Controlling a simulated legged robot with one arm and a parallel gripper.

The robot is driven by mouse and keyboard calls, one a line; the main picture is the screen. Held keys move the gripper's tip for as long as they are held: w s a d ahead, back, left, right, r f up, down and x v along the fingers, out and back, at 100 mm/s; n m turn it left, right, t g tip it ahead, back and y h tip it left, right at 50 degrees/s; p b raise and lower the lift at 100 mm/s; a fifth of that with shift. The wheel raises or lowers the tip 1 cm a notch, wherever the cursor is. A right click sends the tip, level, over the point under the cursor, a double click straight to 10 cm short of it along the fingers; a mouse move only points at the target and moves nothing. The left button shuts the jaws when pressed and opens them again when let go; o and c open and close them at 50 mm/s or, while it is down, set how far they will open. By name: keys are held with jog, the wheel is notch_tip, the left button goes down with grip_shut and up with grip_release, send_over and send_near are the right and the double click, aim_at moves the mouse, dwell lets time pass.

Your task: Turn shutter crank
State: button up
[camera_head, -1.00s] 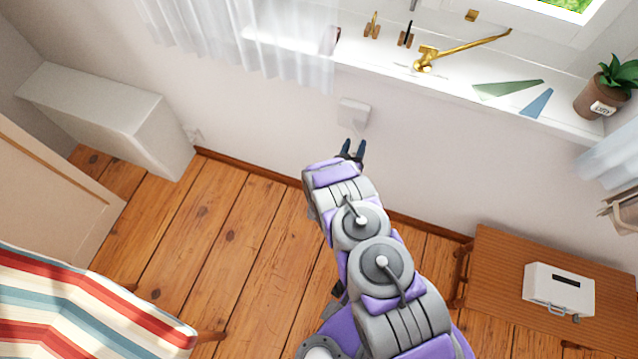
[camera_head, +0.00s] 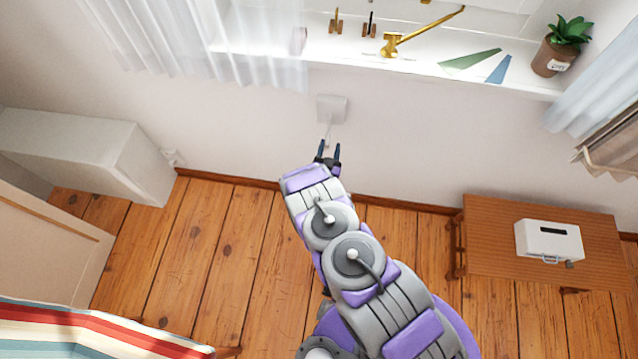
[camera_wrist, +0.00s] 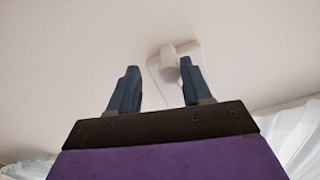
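A white wall-mounted box (camera_head: 332,108) with a thin pale rod hanging from it is on the wall below the windowsill; it appears to be the shutter crank. In the wrist view the pale box (camera_wrist: 160,72) shows a rounded cylindrical knob (camera_wrist: 169,56) facing me, just beyond and between the fingertips, nearer the right one. My gripper (camera_head: 329,148) is open and empty, just below the box in the head view, with its dark fingers pointing at the wall. In the wrist view my gripper (camera_wrist: 160,67) has its fingers well apart. I cannot tell whether the right finger touches the knob.
A white windowsill (camera_head: 430,68) above holds brass hardware (camera_head: 392,43), green and blue triangular pieces and a potted plant (camera_head: 556,50). A sheer curtain (camera_head: 200,45) hangs at left. A wooden table (camera_head: 480,240) with a white box stands at right. Striped fabric (camera_head: 80,330) is at lower left.

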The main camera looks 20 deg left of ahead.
jog(key=shift+a+p+v, duration=0.35)
jog(key=shift+p+v, duration=1)
jog(key=shift+v, duration=5.55)
jog(key=w+a+r+m+g+h, duration=0.25)
jog(key=w+r+g, duration=0.45)
jog(key=w+r, duration=0.55)
jog(key=s+d+r+g, duration=0.1)
jog(key=d+r+g, duration=0.1)
jog(key=d+r, duration=0.45)
jog(key=s+d+r+g, duration=0.1)
jog(key=d+r+g, duration=0.2)
jog(key=r, duration=0.6)
jog(key=s+d+r+n+g, duration=0.2)
jog(key=s+d+r+g, duration=0.2)
jog(key=s+d+r, duration=1)
jog(key=s+d+r+g, duration=0.1)
jog(key=s+d, duration=0.4)
jog(key=s, duration=0.6)
jog(key=s+d+r+g+h, duration=0.1)
jog(key=s+d+r, duration=0.3)
jog(key=s, duration=0.7)
jog(key=shift+s+d+g, duration=0.35)
jog(key=shift+d+g, duration=0.35)
jog(key=shift+d, duration=0.3)
